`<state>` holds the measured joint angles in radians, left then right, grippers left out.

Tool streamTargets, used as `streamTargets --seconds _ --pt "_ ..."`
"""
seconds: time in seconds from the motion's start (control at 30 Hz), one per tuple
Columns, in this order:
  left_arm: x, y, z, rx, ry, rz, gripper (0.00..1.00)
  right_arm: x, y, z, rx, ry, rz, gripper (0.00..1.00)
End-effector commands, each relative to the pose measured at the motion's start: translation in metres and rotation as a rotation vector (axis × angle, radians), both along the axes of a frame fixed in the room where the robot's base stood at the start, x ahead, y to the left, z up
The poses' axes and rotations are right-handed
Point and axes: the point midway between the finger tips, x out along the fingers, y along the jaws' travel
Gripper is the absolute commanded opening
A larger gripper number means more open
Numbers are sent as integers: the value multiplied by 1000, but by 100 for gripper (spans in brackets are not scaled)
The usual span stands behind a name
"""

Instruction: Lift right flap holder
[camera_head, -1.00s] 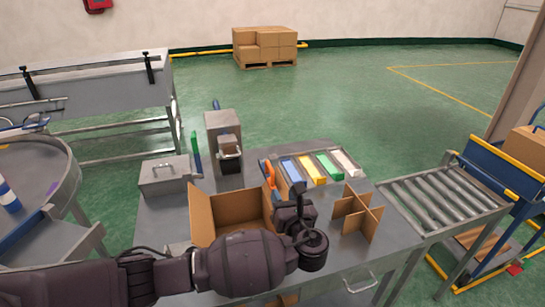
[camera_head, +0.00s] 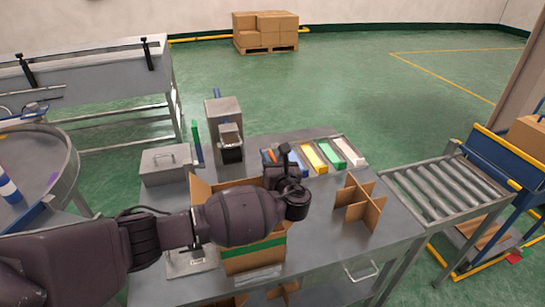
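An open cardboard box (camera_head: 250,264) with a green band stands on the metal table, its rear flap (camera_head: 200,190) partly visible. My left arm reaches across the box from the left and hides much of its opening. My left gripper (camera_head: 284,158) is over the box's right rear side, its fingers small and dark. A small orange piece (camera_head: 269,156), possibly part of a flap holder, shows beside the gripper. I cannot tell whether the gripper touches or grips it. The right gripper is not in view.
A cardboard divider (camera_head: 360,206) stands right of the box. Behind it, a tray holds coloured blocks (camera_head: 314,158). A metal case (camera_head: 165,166) and an upright grey device (camera_head: 225,125) stand behind left. A roller conveyor (camera_head: 437,190) adjoins the table at right.

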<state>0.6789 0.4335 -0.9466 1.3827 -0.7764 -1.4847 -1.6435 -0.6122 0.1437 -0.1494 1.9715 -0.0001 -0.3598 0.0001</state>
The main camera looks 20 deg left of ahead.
Motion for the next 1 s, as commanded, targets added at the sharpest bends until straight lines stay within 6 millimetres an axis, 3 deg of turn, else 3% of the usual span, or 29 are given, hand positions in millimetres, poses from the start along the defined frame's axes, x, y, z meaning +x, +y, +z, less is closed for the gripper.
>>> streamTargets --seconds 0.2,0.5,0.77,1.0 --pt "12 9 0 -1 0 0 39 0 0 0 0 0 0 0" --pt "14 10 0 -1 0 0 39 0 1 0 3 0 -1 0" --pt "13 10 0 -1 1 0 1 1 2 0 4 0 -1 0" --pt "13 10 -1 0 1 1 0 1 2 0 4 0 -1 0"
